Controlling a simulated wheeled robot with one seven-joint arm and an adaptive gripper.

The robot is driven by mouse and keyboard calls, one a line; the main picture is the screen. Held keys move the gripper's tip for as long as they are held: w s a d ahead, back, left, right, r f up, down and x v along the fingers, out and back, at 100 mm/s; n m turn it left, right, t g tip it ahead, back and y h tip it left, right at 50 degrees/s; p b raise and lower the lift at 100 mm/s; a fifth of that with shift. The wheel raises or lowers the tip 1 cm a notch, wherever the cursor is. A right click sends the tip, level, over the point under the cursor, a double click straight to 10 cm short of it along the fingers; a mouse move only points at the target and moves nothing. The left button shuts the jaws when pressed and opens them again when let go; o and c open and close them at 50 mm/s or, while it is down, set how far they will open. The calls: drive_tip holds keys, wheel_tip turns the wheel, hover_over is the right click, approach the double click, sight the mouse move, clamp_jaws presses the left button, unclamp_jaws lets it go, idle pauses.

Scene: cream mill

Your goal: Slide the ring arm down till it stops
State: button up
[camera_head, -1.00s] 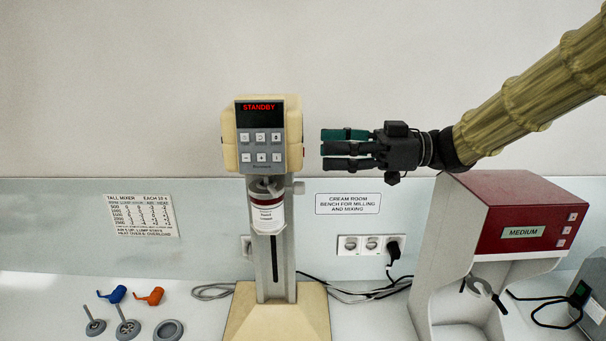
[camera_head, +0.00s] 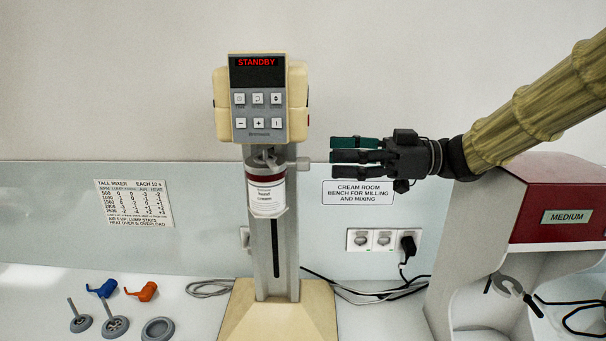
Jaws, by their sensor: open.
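The tall mixer (camera_head: 262,100) has a cream head with a red STANDBY display. A jar (camera_head: 267,193) with a white label and a dark red band hangs under the head, in front of the grey column (camera_head: 291,240). The ring arm (camera_head: 262,160) is at the jar's top, near the upper end of the column. A light grey knob (camera_head: 302,163) sticks out to its right. My gripper (camera_head: 333,152) is open and empty, just right of the knob. Its fingers point left at about the knob's height, with a small gap in the picture. Depth is hard to judge.
A red-topped MEDIUM mixer (camera_head: 545,215) stands at the right. A sign (camera_head: 364,193) and sockets (camera_head: 383,239) are on the wall behind. Cables lie on the bench. Grey tools (camera_head: 115,327), a blue piece (camera_head: 103,289) and an orange piece (camera_head: 142,291) lie at left.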

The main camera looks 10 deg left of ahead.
sight(303, 159)
drive_tip(key=a+p, duration=0.1)
drive_tip(key=a, duration=0.2)
drive_tip(key=s+a+p, duration=0.1)
drive_tip(key=a, duration=0.2)
drive_tip(key=shift+s+a+f+p, duration=0.1)
drive_tip(key=shift+a+f+p, duration=0.1)
drive_tip(key=shift+p, duration=0.2)
drive_tip(key=shift+s+a+f, duration=0.1)
drive_tip(key=shift+a+f, duration=0.05)
drive_tip(key=shift+a, duration=0.4)
drive_tip(key=shift+c, duration=0.2)
clamp_jaws()
